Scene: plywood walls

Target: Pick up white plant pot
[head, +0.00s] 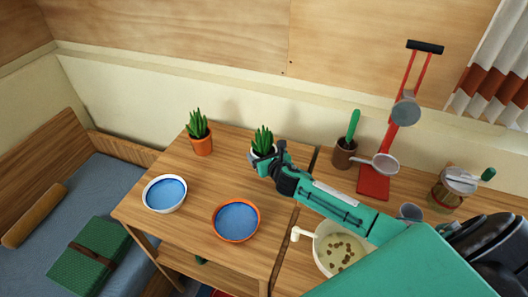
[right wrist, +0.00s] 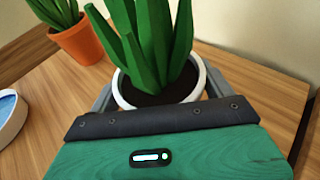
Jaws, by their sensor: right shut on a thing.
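The white plant pot (head: 254,153) with a spiky green plant stands near the back right of the wooden table (head: 195,226). In the right wrist view the white pot (right wrist: 202,82) is upright, with dark soil and thick green leaves. My right gripper (head: 266,162) reaches it from the right. Its grey fingers lie on both sides of the pot and are shut on it. The gripper body hides the pot's lower front, so I cannot tell if the pot touches the table. My left gripper is not in view.
An orange pot (head: 202,145) with a plant stands left of the white pot. A white-rimmed blue bowl (head: 165,194) and an orange-rimmed blue bowl (head: 236,221) are nearer the front. A brown pot (head: 344,155), a red stand (head: 374,183) and a cream bowl (head: 322,262) are to the right.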

